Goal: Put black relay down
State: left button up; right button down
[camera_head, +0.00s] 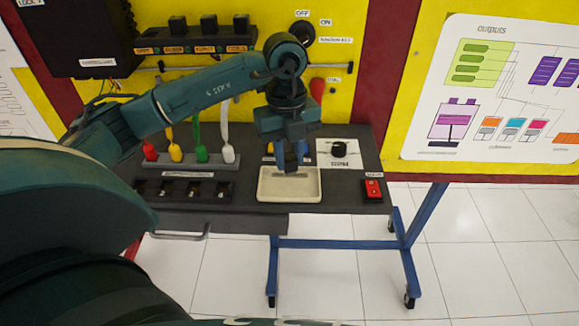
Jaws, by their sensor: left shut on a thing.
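My left gripper (291,165) points down just above the cream tray (289,197) on the dark bench top. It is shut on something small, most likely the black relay. The held thing is largely hidden by the fingers and too dark to make out clearly. My right gripper is not in view.
Left of the tray stand coloured connectors (201,152) in a grey holder and a row of black sockets (194,190).

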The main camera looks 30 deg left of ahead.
aim_at(289, 168)
pick_arm(q)
notch_tip(289, 168, down, 3)
jog(key=shift+f, duration=0.3)
jog(key=shift+f, duration=0.15)
jog(key=o, duration=1)
